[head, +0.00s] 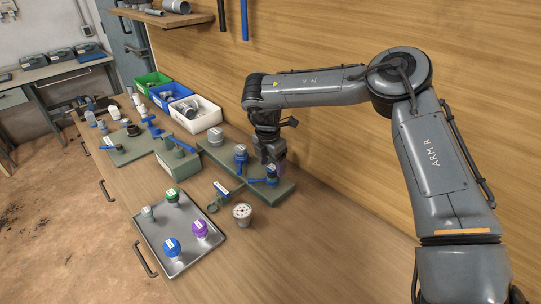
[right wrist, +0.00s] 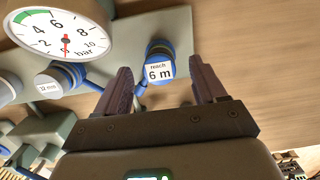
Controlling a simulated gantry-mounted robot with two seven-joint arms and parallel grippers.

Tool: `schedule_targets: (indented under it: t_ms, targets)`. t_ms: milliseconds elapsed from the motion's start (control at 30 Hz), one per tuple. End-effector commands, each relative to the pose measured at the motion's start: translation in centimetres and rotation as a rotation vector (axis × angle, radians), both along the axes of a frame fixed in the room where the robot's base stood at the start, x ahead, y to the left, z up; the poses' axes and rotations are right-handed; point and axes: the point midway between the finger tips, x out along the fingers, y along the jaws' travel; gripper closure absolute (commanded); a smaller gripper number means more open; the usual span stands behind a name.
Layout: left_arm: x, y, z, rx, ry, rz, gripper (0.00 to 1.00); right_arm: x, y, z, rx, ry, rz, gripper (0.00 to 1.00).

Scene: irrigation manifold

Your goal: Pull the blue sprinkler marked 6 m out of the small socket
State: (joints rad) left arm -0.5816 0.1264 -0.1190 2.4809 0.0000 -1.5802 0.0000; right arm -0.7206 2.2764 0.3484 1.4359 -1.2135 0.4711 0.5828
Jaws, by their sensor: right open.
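The blue sprinkler marked "reach 6 m" (right wrist: 158,68) shows in the right wrist view, standing on the grey-green manifold board (right wrist: 180,30). In the head view only a little blue of the sprinkler (head: 271,180) shows under my right gripper (head: 272,166). In the right wrist view the fingers of this gripper (right wrist: 164,84) are apart, and the sprinkler appears beyond their tips, in line with the gap. I cannot tell whether they touch it. The small socket is hidden beneath the sprinkler. My left gripper is not in view.
A pressure gauge (head: 242,212) stands close in front of the board. A blue part marked 12 mm (right wrist: 54,80) and a blue lever (head: 256,182) are near the sprinkler. A metal tray (head: 196,262) holds several sprinklers.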

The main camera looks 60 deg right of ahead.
Motion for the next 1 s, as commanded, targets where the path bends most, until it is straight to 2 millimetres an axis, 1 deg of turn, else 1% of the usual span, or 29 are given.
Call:
schedule_targets:
  t_ms: [33,200,367,600,667,1000]
  targets:
    - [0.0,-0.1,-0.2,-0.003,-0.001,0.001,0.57,0.0,-0.1,-0.8,0.000,0.001,0.000,0.30]
    - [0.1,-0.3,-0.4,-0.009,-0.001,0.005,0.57,-0.1,-0.2,-1.9,0.000,0.001,0.000,0.30]
    - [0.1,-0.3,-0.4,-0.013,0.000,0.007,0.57,-0.1,-0.3,-2.4,0.000,0.000,0.000,0.30]
    - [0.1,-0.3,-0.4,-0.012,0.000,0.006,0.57,-0.1,-0.3,-2.4,0.000,0.000,0.000,0.30]
    - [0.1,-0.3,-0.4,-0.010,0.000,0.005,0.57,-0.1,-0.3,-2.4,0.000,0.000,0.000,0.37]
    - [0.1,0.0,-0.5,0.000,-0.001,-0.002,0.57,-0.1,-0.3,-2.3,0.000,0.000,0.000,0.90]
